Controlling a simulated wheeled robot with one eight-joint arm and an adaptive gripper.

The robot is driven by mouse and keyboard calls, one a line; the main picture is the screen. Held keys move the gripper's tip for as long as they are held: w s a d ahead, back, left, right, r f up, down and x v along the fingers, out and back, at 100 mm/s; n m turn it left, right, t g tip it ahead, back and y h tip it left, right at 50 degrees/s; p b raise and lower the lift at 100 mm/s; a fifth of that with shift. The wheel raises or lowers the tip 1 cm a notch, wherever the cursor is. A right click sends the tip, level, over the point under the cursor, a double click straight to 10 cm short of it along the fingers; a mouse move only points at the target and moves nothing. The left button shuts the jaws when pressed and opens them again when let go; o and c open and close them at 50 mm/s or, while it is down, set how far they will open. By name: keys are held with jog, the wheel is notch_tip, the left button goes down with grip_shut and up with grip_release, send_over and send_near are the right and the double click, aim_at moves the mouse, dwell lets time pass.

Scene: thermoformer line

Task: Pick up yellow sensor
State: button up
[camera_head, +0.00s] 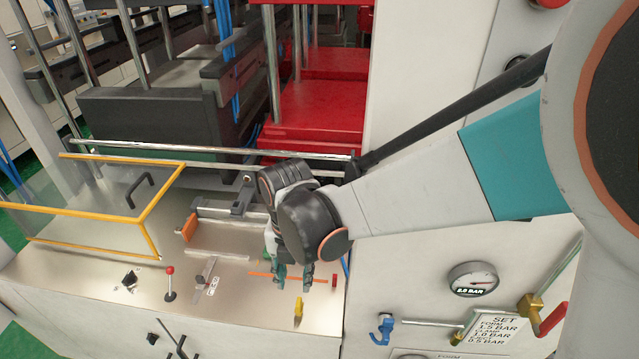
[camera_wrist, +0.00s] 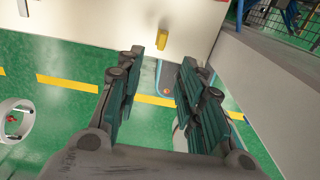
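A small yellow piece, which looks like the yellow sensor (camera_head: 298,311), is on the bench near its front right part in the head view. My gripper (camera_head: 294,277) is just behind and above it in the picture, fingers pointing down. Its two fingers are apart with nothing visible between them. In the wrist view the gripper (camera_wrist: 158,75) is also open, with a wide gap between the fingers. A small yellow block (camera_wrist: 137,50) shows there at the edge of a white surface, beyond the fingers. I cannot tell whether it is the same piece.
The metal bench (camera_head: 240,310) carries a red-knobbed lever (camera_head: 169,283) and a thin orange strip (camera_head: 262,275). A yellow-framed clear guard (camera_head: 75,208) stands at left. A pressure gauge (camera_head: 472,280) and brass valve (camera_head: 531,306) are on the right panel. Green floor (camera_wrist: 60,55) shows below.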

aim_at(298, 302)
jog(key=f+b, duration=0.3)
jog(key=f, duration=0.1)
jog(key=f+b, duration=0.3)
jog(key=f, duration=0.2)
jog(key=f+b, duration=0.3)
jog(key=f, duration=0.2)
jog(key=shift+w+d, duration=0.1)
jog(key=shift+w, duration=0.2)
jog(key=shift+r, duration=0.15)
grip_shut()
